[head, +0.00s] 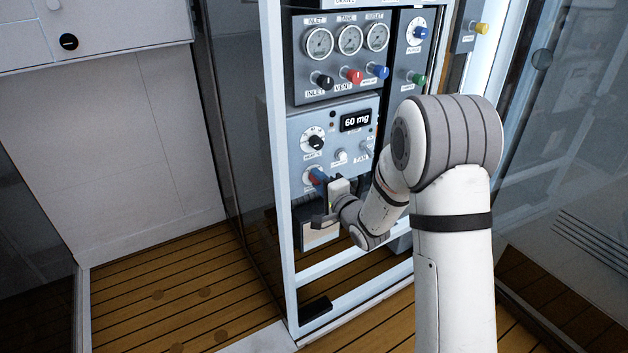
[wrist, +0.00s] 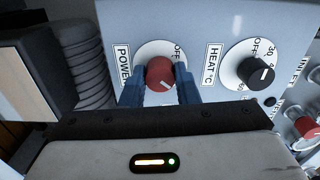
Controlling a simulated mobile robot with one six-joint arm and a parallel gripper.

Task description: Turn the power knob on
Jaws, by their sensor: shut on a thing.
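The red power knob (wrist: 160,72) sits on a white round dial beside the POWER label (wrist: 124,63) in the wrist view. Part of an OFF mark shows at the dial's upper right. A pale pointer line on the knob is small, and I cannot tell its exact setting. My gripper (wrist: 159,82) has its two blue fingers on either side of the knob, shut on it. In the head view my gripper (head: 318,181) reaches the lower left of the grey panel (head: 345,112) and hides most of the power knob.
A black heat knob (wrist: 260,73) is close to the right of the power knob. Above are a display reading 60 mg (head: 356,120), several gauges (head: 349,39), and a red vent knob (head: 355,76). A pale frame post (head: 277,150) stands left of the panel.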

